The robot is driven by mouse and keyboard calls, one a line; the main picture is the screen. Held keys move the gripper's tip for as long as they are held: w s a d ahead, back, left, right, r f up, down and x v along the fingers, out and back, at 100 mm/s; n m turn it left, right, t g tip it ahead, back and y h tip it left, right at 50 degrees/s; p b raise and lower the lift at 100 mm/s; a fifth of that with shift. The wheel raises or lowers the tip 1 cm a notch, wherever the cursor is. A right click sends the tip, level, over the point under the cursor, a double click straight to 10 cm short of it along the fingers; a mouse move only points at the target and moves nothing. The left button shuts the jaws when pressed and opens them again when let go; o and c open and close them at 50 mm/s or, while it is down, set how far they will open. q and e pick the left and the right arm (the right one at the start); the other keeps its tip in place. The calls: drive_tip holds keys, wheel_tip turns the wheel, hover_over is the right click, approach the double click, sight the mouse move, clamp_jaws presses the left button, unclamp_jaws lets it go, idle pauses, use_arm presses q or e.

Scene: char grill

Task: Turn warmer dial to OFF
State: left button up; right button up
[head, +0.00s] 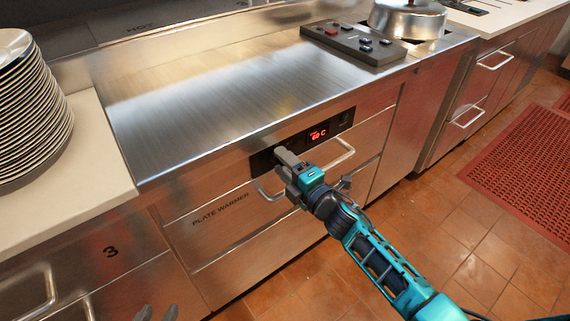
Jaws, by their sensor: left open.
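The plate warmer's black control panel (343,121) is set in the steel front below the counter edge, with a lit red display (318,133) that appears to read 60 C. My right gripper (284,155) is at the left part of this panel, its fingertips at or close to the panel face. The dial is not visible; the gripper covers that part of the panel. I cannot tell whether its fingers are apart or closed on the dial. My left gripper (156,313) shows only its grey fingertips at the bottom edge, spread apart and away from the panel.
The "PLATE WARMER" drawer with its bar handle (342,156) is just below the panel, close to my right gripper. A plate stack (30,110) stands on the left counter. A button box (352,43) and a metal lid (408,18) are at the back.

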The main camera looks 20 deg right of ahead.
drive_tip(key=shift+o, duration=0.7)
drive_tip(key=shift+s+d, duration=0.1)
drive_tip(key=shift+s, duration=0.1)
drive_tip(key=v, duration=1.2)
drive_tip(key=shift+s+p, duration=0.25)
drive_tip(key=shift+p, duration=0.1)
